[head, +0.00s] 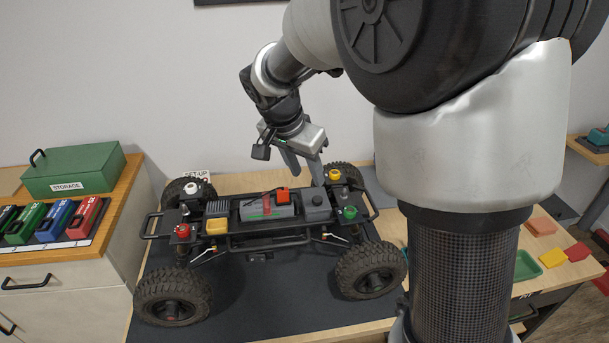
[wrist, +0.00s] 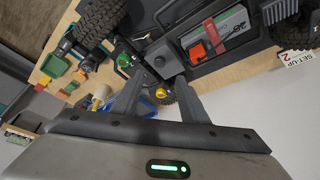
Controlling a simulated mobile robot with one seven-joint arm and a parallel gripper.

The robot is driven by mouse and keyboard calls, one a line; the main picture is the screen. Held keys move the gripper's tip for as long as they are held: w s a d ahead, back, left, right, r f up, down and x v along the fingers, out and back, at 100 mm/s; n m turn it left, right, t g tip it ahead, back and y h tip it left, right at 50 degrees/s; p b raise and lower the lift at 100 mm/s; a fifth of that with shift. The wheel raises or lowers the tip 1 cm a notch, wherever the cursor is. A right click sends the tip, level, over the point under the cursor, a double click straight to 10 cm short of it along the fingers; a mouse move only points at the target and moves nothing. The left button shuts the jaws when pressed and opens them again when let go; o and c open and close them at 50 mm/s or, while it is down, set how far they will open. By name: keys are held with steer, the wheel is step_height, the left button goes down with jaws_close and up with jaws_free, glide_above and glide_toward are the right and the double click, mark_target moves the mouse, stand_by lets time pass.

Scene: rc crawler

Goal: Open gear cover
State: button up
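The crawler chassis (head: 270,238) stands on a dark mat with its four large tyres on the mat. A dark grey box with a small round knob on top, which looks like the gear cover (head: 317,206), sits right of the battery and looks closed. In the wrist view this box (wrist: 162,58) lies just beyond my fingertips. My gripper (head: 306,180) is above and behind the chassis, pointing down, close to the box but apparently apart from it. In the wrist view my gripper (wrist: 160,82) has its two fingers spread with nothing between them.
A grey battery (head: 268,212) with a red strap and an orange connector (head: 282,196) lies beside the box. Yellow (head: 334,175) and green (head: 349,212) caps stand close on the right. A green storage box (head: 75,170) is on the left cabinet. Coloured trays lie at right.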

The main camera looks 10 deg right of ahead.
mark_target(317, 198)
steer(key=x, duration=1)
steer(key=shift+d+f, duration=0.1)
steer(key=shift+f, duration=0.1)
jaws_close()
